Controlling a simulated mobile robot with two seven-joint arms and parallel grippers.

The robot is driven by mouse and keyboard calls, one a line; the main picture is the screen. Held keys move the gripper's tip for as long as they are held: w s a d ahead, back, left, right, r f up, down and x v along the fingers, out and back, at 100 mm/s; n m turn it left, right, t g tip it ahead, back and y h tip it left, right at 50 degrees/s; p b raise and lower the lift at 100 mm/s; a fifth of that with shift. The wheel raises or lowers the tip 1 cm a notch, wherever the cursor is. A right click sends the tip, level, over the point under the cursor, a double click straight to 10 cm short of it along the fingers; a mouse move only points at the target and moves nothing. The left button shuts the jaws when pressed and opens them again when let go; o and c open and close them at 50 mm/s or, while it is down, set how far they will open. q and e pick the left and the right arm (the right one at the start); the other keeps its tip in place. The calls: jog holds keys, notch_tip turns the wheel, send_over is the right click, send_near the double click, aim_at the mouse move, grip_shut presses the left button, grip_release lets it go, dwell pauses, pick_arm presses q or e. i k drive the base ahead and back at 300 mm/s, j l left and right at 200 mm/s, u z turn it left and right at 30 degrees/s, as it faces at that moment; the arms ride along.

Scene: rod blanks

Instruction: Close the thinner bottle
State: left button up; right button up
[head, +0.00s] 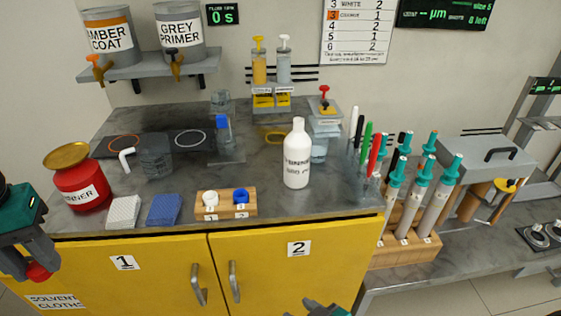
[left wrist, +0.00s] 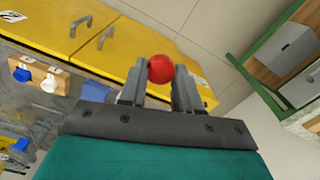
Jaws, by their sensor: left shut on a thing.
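My left gripper (head: 36,262) is at the lower left, in front of the yellow cabinet and below the bench top. It is shut on a small round red cap (left wrist: 160,69), which sits between the fingertips in the left wrist view. A white bottle (head: 297,165) stands upright on the bench, right of the middle; its narrow neck shows no coloured cap and its label is blurred. A red container (head: 82,188) with a label ending in "INNER" and a wide gold top stands at the bench's left.
A wooden block (head: 226,211) holds a white cap and a blue cap near the front edge. White and blue cloths (head: 164,209) lie left of it. A rack of teal-capped tubes (head: 402,245) stands at the right. Bare bench surrounds the white bottle's front.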

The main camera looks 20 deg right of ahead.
aim_at(297, 144)
jog(key=k+l, duration=0.1)
jog(key=l, duration=0.3)
jog(key=k+l, duration=0.1)
jog(key=l, duration=0.25)
jog(key=k+l, duration=0.1)
jog(key=l, duration=0.3)
jog(key=k+l, duration=0.1)
jog(key=l, duration=0.25)
